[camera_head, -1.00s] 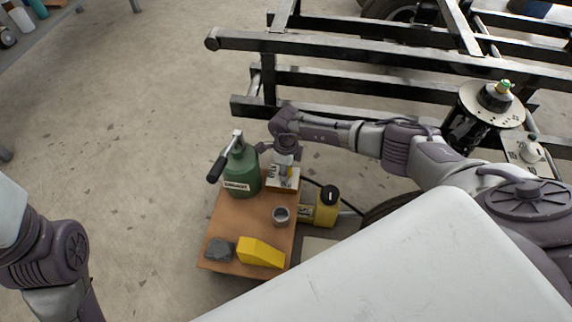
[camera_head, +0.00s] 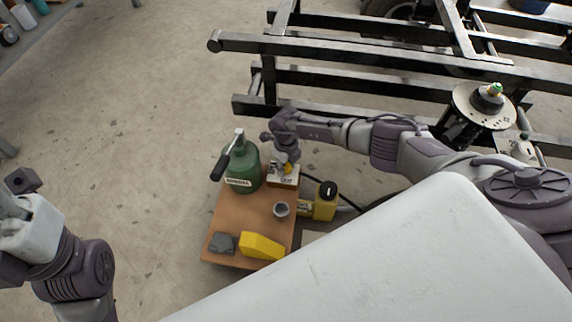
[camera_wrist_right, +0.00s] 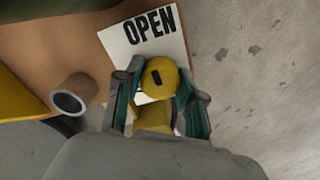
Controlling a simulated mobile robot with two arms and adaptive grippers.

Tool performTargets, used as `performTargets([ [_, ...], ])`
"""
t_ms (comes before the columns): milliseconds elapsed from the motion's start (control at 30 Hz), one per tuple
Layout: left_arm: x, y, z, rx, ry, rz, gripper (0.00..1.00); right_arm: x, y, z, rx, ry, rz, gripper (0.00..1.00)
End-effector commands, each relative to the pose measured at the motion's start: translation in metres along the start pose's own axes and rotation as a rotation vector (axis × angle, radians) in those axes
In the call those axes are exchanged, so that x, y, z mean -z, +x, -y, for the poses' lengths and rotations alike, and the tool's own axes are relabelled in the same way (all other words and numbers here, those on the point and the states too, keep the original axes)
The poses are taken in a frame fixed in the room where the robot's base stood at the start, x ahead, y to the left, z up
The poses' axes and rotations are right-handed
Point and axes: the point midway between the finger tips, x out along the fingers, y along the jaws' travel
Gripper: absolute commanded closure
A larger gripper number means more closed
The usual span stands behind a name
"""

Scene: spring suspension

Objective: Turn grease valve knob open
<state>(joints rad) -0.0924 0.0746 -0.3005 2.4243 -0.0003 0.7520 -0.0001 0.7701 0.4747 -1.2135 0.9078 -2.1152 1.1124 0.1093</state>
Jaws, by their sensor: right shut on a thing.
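The grease valve knob (camera_wrist_right: 158,78) is yellow with a dark slot on its round top, seen in the right wrist view. It stands on a box with a white label (camera_wrist_right: 140,40) that reads OPEN, and in the head view the box (camera_head: 283,181) is on the wooden board. My right gripper (camera_wrist_right: 158,92) is shut on the knob, one finger on each side. In the head view my right gripper (camera_head: 286,165) comes down over the box and partly hides the knob. My left arm is at the left edge, and its fingers are not visible.
A green grease can (camera_head: 243,168) with a black-gripped lever stands left of the box. A yellow canister (camera_head: 325,203) stands right. A black frame (camera_head: 380,50) lies behind.

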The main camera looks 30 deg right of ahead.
Motion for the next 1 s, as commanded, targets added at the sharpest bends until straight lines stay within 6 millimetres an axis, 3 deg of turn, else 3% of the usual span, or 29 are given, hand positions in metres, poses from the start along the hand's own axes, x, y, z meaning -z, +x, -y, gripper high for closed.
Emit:
performTargets([
  [267, 0.0, 0.0, 0.0, 0.0, -0.001, 0.0, 0.6, -0.001, 0.0, 0.0, -0.001, 0.004, 0.004, 0.96],
  [300, 0.0, 0.0, 0.0, 0.0, -0.001, 0.0, 0.6, -0.001, 0.0, 0.0, -0.001, 0.004, 0.004, 0.56],
  [433, 0.0, 0.0, 0.0, 0.0, -0.001, 0.0, 0.6, -0.001, 0.0, 0.0, -0.001, 0.003, 0.003, 0.36],
  [767, 0.001, -0.001, 0.0, -0.001, 0.001, 0.0, 0.6, -0.001, -0.002, 0.0, -0.001, 0.001, 0.002, 0.36],
  [1000, 0.0, 0.0, 0.0, -0.001, 0.0, 0.0, 0.6, -0.001, -0.035, 0.002, 0.002, 0.0, 0.005, 0.36],
])
